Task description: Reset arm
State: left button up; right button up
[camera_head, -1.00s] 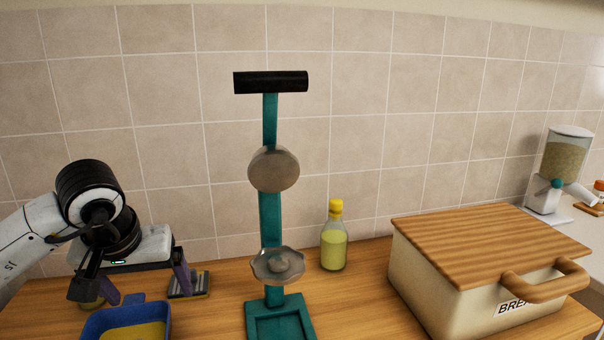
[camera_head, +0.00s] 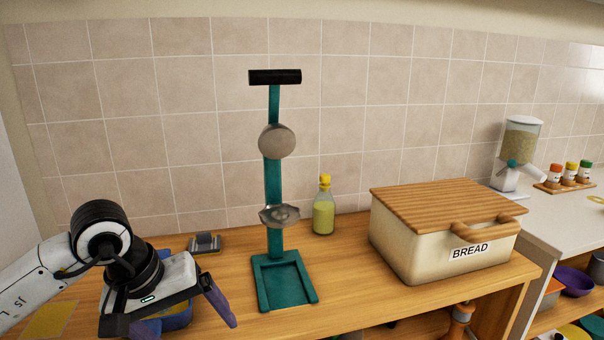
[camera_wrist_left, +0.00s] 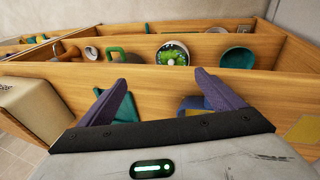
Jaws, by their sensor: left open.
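My left gripper (camera_head: 190,322) is low at the left of the head view, its two purple fingers spread apart with nothing seen between them. It hangs over the front left of the wooden counter (camera_head: 345,268), in front of a blue container (camera_head: 180,318) that it partly hides. In the left wrist view, the open fingers (camera_wrist_left: 161,78) point toward the counter and the shelves beyond its edge. My right gripper is not in view.
A teal press stand (camera_head: 274,180), a yellow-capped bottle (camera_head: 323,215) and a bread box (camera_head: 440,235) stand on the counter. A dispenser (camera_head: 518,150) stands farther right. Shelves below hold a green-centred round item (camera_wrist_left: 173,55) and other kitchenware.

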pick_arm(q)
jog(key=s+d+f+n+g+h, duration=0.2)
jog(key=s+d+h, duration=0.35)
jog(key=d, duration=0.55)
jog(key=s+d+r+n+h, duration=0.5)
jog(key=d+r+n+h, duration=0.1)
jog(key=d+n+h, duration=0.4)
jog(key=w+a+f+n+t+y, duration=0.1)
jog(key=w+a+n+t, duration=0.35)
jog(key=n, duration=0.75)
jog(key=w+a+f+n+t, duration=0.1)
jog(key=w+n+t, duration=0.1)
jog(key=n+t, duration=0.8)
jog(key=a+f+n+t+y, duration=0.1)
jog(key=a+f+n+y, duration=0.3)
jog(key=n, duration=0.4)
jog(key=a+f+n+y, duration=0.35)
jog(key=f+n, duration=0.25)
jog(key=n, duration=0.2)
jog(key=s+a+f+n+g+y, duration=0.3)
jog(key=s+f+n, duration=0.4)
jog(key=f, duration=0.4)
jog(key=s+a+f+n+g+y, duration=0.3)
jog(key=s+f+n, duration=0.5)
jog(key=f, duration=0.4)
jog(key=shift+s+n+g+y, duration=0.3)
jog(key=shift+s+g+y, duration=0.2)
jog(key=shift+g, duration=0.25)
jog(key=shift+a, duration=0.1)
